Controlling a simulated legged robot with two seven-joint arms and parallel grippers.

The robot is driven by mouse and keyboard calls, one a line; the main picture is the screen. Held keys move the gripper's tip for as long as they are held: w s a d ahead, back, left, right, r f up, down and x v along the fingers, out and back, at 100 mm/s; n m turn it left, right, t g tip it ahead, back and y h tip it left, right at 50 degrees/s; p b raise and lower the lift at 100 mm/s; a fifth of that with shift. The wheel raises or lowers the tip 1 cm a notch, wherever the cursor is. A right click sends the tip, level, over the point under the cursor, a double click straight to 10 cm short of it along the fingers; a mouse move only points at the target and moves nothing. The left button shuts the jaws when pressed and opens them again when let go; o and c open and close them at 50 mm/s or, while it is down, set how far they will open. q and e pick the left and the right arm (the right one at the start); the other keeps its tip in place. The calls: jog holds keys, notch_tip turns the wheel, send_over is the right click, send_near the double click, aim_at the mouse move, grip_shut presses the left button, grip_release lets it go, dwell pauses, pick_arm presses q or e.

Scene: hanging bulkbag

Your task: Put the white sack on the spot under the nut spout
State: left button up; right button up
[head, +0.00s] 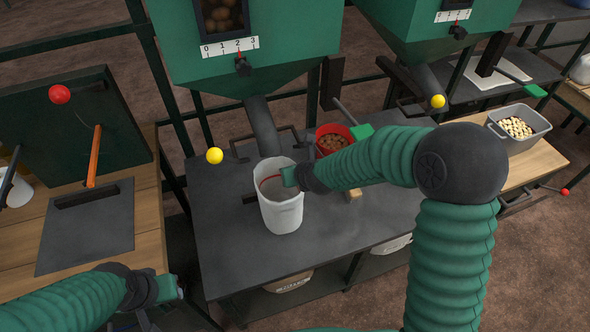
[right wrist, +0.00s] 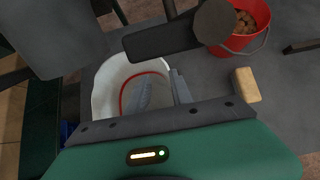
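The white sack (head: 281,212) stands upright and open on the dark table, just below and in front of the left hopper's grey spout (head: 262,127). A red line runs around its inside, also visible in the right wrist view (right wrist: 103,95). My right gripper (head: 284,178) is at the sack's mouth, on its right side. In the right wrist view its two fingers (right wrist: 161,90) are apart, one inside the mouth and one by the right rim; firm contact cannot be told. My left gripper (head: 174,312) is at the bottom left, apart from the sack, its fingers spread and partly cut off.
A red bucket of brown nuts (head: 332,139) and a small wooden block (head: 354,195) are right of the sack. A second hopper (head: 428,25) and a grey tub of pale pieces (head: 520,128) stand further right. The table's front left is clear.

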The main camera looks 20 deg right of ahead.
jog(key=p+v, duration=0.1)
jog(key=v, duration=1.2)
jog(key=s+f+n+g, duration=0.2)
jog(key=s+n, duration=0.3)
jog(key=n, duration=0.7)
jog(key=s+d+f+n+g, duration=0.1)
jog(key=s+f+n, duration=0.3)
jog(key=n, duration=0.8)
jog(key=s+d+f+n+g, duration=0.1)
jog(key=s+f+n+g, duration=0.2)
jog(key=s+n, duration=0.3)
jog(key=n, duration=0.5)
jog(key=shift+s+n, duration=0.3)
jog(key=shift+n, duration=0.1)
